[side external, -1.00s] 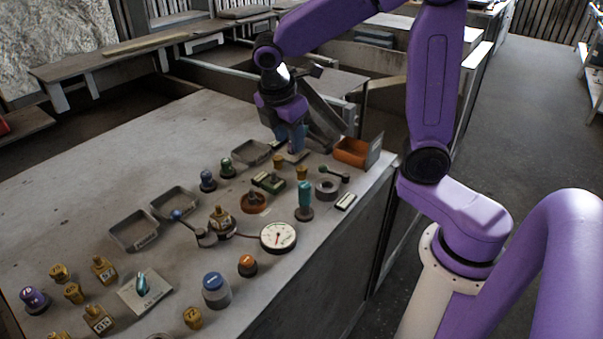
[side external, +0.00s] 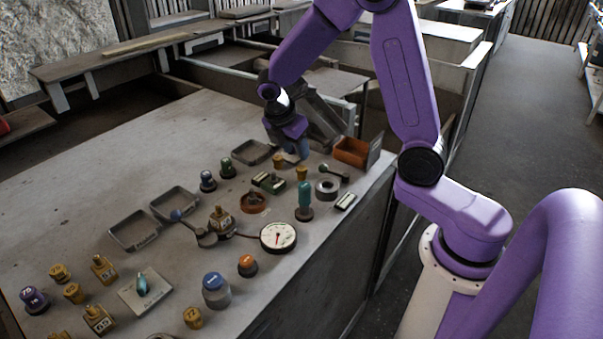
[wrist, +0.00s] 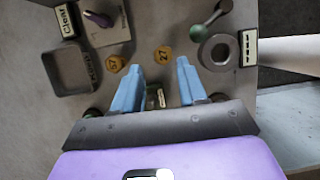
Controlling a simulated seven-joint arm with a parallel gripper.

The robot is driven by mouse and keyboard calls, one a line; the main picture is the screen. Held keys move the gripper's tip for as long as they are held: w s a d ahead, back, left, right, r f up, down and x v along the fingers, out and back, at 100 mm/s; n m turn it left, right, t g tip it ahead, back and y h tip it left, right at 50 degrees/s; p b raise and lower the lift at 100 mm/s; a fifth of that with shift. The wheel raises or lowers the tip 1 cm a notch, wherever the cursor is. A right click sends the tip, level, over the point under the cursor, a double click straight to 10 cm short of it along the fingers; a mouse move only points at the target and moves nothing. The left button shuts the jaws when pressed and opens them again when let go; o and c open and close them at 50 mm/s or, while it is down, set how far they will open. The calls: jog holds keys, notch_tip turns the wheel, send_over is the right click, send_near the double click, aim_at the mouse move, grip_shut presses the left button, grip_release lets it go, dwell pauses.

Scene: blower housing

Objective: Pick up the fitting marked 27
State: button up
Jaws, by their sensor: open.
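The fitting marked 27 (wrist: 163,55) is a small brass-yellow piece standing on the bench top. In the wrist view it is just beyond my blue fingertips, in line with the gap between them. In the side view the matching yellow fitting (side external: 302,173) stands near the green-knobbed lever; its number is not readable there. My gripper (wrist: 160,68) is open and empty, with a finger to either side of the gap. In the side view my gripper (side external: 298,156) is over the far end of the bench, behind the fittings.
A similar yellow fitting (wrist: 115,64) stands left of the 27. A grey ring (wrist: 218,52) and green-knobbed lever (wrist: 211,24) are at its right. A grey tray (wrist: 50,62) lies left. An orange bin (side external: 350,151) stands at the bench's far right edge.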

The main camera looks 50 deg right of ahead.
aim_at(301, 168)
jog(key=x, duration=0.2)
jog(key=shift+d+f, duration=0.1)
jog(key=shift+f, duration=0.3)
jog(key=shift+s+a+x, duration=0.1)
jog(key=shift+a+x, duration=0.1)
jog(key=shift+x, duration=1.1)
jog(key=shift+s+a+x, duration=0.1)
jog(key=shift+a+x, duration=0.05)
jog(key=shift+x, duration=1.2)
jog(key=shift+f, duration=0.1)
grip_shut()
